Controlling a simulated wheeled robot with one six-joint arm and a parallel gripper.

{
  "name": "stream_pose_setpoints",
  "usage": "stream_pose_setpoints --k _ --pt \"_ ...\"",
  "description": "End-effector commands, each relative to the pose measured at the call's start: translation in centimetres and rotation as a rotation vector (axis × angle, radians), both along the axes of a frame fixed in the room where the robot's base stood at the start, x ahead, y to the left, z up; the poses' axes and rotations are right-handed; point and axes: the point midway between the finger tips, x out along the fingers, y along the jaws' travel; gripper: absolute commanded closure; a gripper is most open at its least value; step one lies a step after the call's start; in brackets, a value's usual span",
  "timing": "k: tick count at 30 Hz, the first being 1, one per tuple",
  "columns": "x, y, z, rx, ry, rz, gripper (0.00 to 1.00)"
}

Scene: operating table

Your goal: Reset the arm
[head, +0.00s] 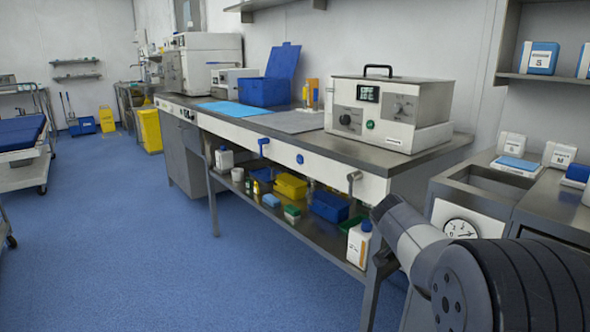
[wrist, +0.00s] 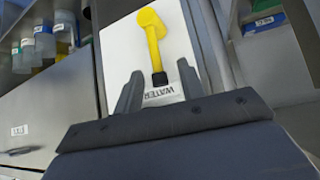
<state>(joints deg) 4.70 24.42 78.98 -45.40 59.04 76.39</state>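My gripper (wrist: 158,82) shows in the wrist view with its two dark fingers spread apart and nothing between them touching either finger. Beyond the fingertips is a yellow lever (wrist: 153,45) with a black lower end, mounted on a white panel (wrist: 118,50) labelled "WATER". The lever's black end lines up with the gap between the fingers; how far it is from them is hard to tell. In the head view my arm (head: 425,250) is at the lower right, and its gripper end is not visible there.
A long steel bench (head: 395,168) carries a white device (head: 385,110) and a blue bin (head: 264,91). Its lower shelf holds several containers, including a white bottle (head: 358,245). A steel cabinet (head: 560,205) stands close at right. The blue floor (head: 120,240) at left is mostly clear.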

Motion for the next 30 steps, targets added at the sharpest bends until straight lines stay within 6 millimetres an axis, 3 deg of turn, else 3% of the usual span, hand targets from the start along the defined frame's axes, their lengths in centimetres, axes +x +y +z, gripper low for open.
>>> stream_pose_setpoints --k 5,20,30 --pt "0.5 -1.2 -1.4 0.0 0.0 -0.001 0.62" --pt "0.4 -1.1 -1.1 0.014 -0.017 0.001 0.62" --pt "-0.4 0.9 1.2 -0.001 -0.001 0.002 0.62"
